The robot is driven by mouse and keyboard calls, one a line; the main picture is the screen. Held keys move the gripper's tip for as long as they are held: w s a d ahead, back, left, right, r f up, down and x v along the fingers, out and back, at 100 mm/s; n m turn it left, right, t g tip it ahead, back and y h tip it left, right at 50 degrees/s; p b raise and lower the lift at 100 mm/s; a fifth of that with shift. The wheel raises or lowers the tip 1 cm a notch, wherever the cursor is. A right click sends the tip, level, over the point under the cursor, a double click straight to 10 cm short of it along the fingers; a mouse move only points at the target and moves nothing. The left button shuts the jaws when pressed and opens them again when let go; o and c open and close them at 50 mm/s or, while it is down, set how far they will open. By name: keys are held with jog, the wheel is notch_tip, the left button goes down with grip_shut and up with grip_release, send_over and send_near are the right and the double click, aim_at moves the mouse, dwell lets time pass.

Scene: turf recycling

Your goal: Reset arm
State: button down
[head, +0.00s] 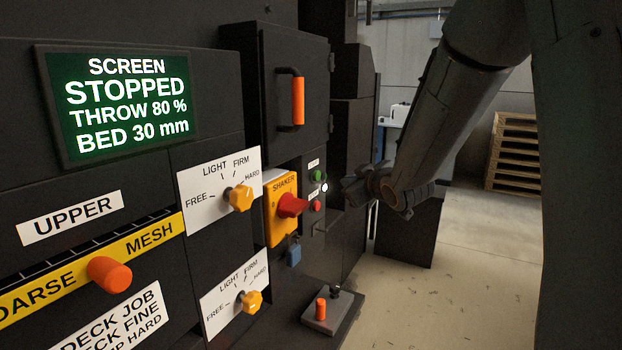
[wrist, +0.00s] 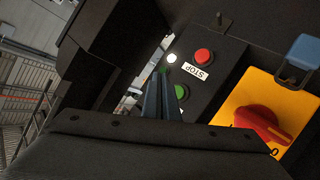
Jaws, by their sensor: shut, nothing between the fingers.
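My arm reaches in from the upper right in the head view. My gripper (head: 352,190) is at its end, just right of the small button panel (head: 312,226) and apart from it as far as I can tell. In the wrist view my gripper (wrist: 160,96) shows as two dark fingers closed together with nothing between them. They point toward the panel with the green button (wrist: 181,92), the red STOP button (wrist: 203,56) and a lit white lamp (wrist: 171,58). The green button (head: 317,175) and red button (head: 316,206) also show in the head view.
A red rotary switch (head: 291,205) on a yellow SHAKER plate sits left of the buttons, with a blue padlock (head: 294,251) below. The screen (head: 125,105) reads STOPPED, THROW 80 %, BED 30 mm. A pedestal (head: 331,311) stands low in front. Pallets (head: 513,150) are behind; floor at right is open.

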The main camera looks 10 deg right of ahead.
jog(key=s+d+f+m+g+h, duration=0.2)
jog(key=s+f+m+g+h, duration=0.3)
jog(key=s+f, duration=0.7)
jog(key=s+a+f+m+g+y, duration=0.1)
jog(key=s+g, duration=0.3)
jog(key=s, duration=0.6)
jog(key=s+a+f+m+g+y, duration=0.1)
jog(key=s+f+g, duration=0.3)
jog(key=s, duration=0.7)
jog(key=shift+s+a+f+m, duration=0.25)
jog(key=shift+a+f+m, duration=0.1)
jog(key=shift+a, duration=0.15)
